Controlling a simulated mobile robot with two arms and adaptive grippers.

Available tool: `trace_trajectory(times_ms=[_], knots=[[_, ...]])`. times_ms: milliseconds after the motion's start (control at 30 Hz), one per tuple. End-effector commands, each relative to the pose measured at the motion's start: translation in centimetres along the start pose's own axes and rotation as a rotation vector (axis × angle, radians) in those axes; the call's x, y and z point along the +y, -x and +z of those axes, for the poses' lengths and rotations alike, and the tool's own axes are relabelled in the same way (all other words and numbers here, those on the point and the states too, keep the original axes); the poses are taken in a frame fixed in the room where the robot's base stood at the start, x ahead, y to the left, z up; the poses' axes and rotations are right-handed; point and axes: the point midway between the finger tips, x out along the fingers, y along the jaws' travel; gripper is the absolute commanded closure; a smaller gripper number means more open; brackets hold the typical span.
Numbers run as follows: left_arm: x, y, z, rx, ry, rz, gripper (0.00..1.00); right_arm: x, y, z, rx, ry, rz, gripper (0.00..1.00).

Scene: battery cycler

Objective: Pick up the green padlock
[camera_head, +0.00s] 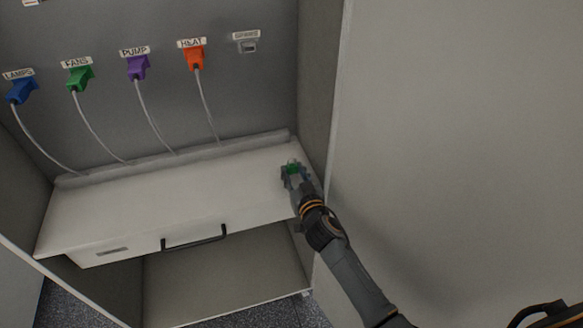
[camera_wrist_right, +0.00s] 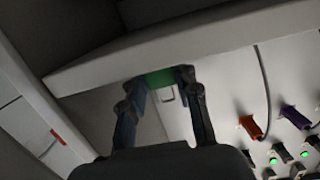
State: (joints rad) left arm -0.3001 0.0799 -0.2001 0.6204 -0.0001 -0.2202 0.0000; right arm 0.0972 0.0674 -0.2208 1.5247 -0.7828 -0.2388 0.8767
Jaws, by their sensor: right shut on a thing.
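The green padlock (camera_head: 293,167) is at the right end of the white shelf, close to the cabinet's right side wall. My right gripper (camera_head: 292,172) is shut on it and hides most of its body in the head view. In the right wrist view the padlock's green body (camera_wrist_right: 160,78) sits between the two fingertips of the right gripper (camera_wrist_right: 158,84), with its grey shackle showing beside it. I cannot tell whether the padlock touches the shelf. My left gripper is not in view.
The white shelf (camera_head: 150,205) is otherwise bare, with a drawer handle (camera_head: 194,240) on its front. Blue, green, purple and orange plugs (camera_head: 195,59) with cables sit on the back panel, beside an empty grey socket (camera_head: 248,46). The right side wall is close to my gripper.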

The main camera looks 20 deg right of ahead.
Motion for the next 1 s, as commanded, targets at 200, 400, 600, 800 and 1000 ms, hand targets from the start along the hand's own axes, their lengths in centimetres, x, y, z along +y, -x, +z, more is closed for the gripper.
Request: trace_trajectory(times_ms=[200,400,600,800,1000], knots=[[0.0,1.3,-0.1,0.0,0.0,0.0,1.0,0.0,0.2,-1.4,0.001,-0.002,-0.001,0.91],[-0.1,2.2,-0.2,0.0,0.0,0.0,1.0,0.0,0.3,-2.4,0.001,0.0,0.0,0.91],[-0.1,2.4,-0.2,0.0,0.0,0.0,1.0,0.0,0.3,-2.6,0.001,-0.001,-0.001,0.91],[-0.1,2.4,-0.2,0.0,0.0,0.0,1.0,0.0,0.3,-2.6,0.001,-0.001,0.0,0.91],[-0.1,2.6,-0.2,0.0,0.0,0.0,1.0,-0.1,1.2,-2.4,-0.001,-0.003,-0.001,0.91]])
